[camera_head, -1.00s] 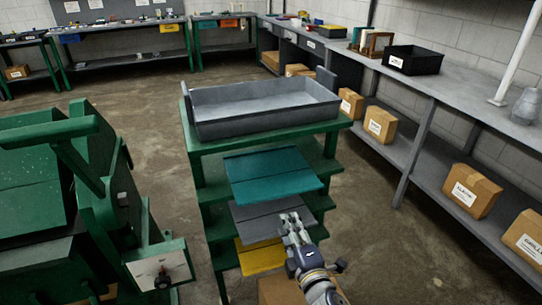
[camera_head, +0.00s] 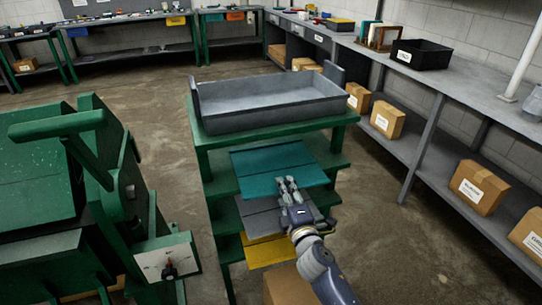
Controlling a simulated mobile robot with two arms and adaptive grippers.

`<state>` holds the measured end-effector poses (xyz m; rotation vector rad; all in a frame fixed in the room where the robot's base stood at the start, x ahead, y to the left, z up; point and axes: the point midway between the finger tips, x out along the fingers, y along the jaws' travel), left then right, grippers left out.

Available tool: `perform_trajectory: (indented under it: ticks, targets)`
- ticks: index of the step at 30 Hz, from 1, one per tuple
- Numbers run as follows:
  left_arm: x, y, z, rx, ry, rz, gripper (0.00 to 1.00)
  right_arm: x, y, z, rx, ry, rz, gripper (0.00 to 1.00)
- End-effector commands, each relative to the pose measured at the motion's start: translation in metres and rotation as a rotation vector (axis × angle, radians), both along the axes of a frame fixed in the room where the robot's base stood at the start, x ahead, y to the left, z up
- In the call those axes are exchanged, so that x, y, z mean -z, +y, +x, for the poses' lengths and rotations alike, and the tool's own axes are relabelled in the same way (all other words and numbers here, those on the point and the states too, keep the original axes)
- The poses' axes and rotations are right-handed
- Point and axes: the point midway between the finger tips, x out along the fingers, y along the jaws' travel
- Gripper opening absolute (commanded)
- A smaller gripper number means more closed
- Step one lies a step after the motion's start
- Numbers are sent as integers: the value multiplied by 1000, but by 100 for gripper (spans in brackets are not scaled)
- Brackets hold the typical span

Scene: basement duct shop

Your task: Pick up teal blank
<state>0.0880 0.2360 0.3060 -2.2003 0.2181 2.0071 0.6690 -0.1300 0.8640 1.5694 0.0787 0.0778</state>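The teal blank (camera_head: 262,164) is a flat sheet on the upper shelf of the green rack (camera_head: 337,157), jutting out toward me. My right gripper (camera_head: 288,184) reaches in from below, with its fingertips at the front edge of the teal blank. The fingers look slightly apart, but I cannot tell whether the sheet's edge is between them. A grey blank (camera_head: 255,218) lies on the shelf below, partly behind my gripper. A yellow blank (camera_head: 266,252) lies lower still. My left gripper is not in view.
A grey tray (camera_head: 262,117) sits on top of the rack. A green machine (camera_head: 112,180) stands close on the left. A long grey bench (camera_head: 450,78) with cardboard boxes (camera_head: 387,119) on its lower shelf runs along the right. Bare floor lies between.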

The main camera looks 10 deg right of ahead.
Motion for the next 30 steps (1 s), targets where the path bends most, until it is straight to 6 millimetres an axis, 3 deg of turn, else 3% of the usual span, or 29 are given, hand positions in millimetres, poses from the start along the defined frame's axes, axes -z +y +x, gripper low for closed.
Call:
perform_trajectory:
  ticks: [4, 12, 17, 30]
  targets:
    - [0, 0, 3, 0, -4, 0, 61, 0, 1, 14, 2, 0, 0, 32]
    - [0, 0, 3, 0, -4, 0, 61, 0, 1, 15, 1, 0, 0, 32]
    - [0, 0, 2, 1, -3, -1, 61, 0, 1, 15, 1, 0, 0, 0]
    - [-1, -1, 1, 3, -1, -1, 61, -4, 1, 16, 0, -3, -1, 0]
